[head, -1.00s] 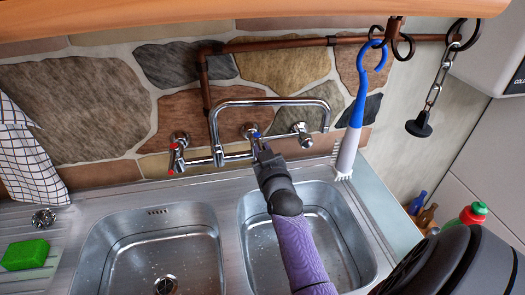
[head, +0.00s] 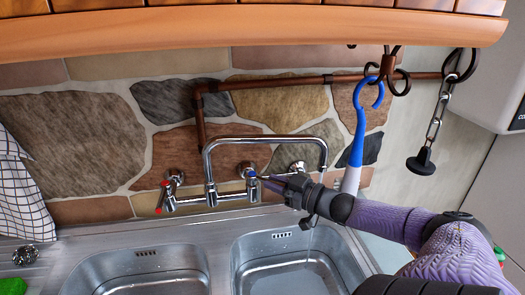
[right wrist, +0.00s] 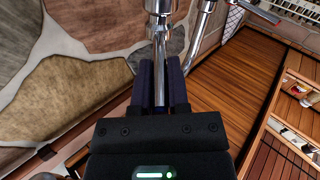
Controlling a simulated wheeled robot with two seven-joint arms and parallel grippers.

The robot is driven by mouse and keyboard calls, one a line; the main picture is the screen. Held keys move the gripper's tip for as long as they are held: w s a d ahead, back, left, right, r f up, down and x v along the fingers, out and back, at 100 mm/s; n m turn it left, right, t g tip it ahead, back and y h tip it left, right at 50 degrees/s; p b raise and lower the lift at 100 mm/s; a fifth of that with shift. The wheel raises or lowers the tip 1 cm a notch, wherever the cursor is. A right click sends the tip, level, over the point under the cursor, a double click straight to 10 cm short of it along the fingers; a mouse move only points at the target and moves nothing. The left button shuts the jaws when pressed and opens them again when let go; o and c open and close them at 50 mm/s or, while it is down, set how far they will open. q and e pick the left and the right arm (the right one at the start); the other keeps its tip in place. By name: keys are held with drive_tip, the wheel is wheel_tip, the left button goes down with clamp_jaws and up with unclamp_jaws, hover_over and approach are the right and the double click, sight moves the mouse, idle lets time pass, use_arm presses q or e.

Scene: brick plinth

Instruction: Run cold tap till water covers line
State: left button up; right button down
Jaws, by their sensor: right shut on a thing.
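The mixer tap (head: 228,195) is chrome with a tall spout, on the stone wall. Its red-marked lever (head: 161,197) is at the left. The blue-marked cold tap (head: 248,172) is right of the spout's base, its lever pointing right. My right gripper (head: 268,181) is shut on that lever; in the right wrist view the metal lever (right wrist: 160,70) runs between the fingers. The right basin (head: 240,262) is below. A thin pale streak (head: 311,237) below the gripper may be water. I cannot make out a line or the water level. My left gripper is out of view.
The left basin (head: 85,270) is beside the right one. A blue and white brush (head: 356,150) hangs from a hook close behind my right arm. A black plug (head: 420,162) hangs on a chain. A checked cloth (head: 22,205) hangs at the left.

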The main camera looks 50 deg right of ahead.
drive_tip(key=shift+d+f+n+g+y+b, duration=0.15)
drive_tip(key=shift+d+n+y+b, duration=0.1)
drive_tip(key=shift+n+y+b, duration=0.3)
drive_tip(key=shift+d+r+n+g+y+b, duration=0.2)
drive_tip(key=shift+y+b, duration=0.25)
drive_tip(key=shift+y, duration=0.3)
drive_tip(key=shift+d, duration=0.1)
drive_tip(key=shift+n+y, duration=0.25)
drive_tip(key=shift+y, duration=0.05)
drive_tip(key=shift+w, duration=0.1)
drive_tip(key=c, duration=0.6)
unclamp_jaws()
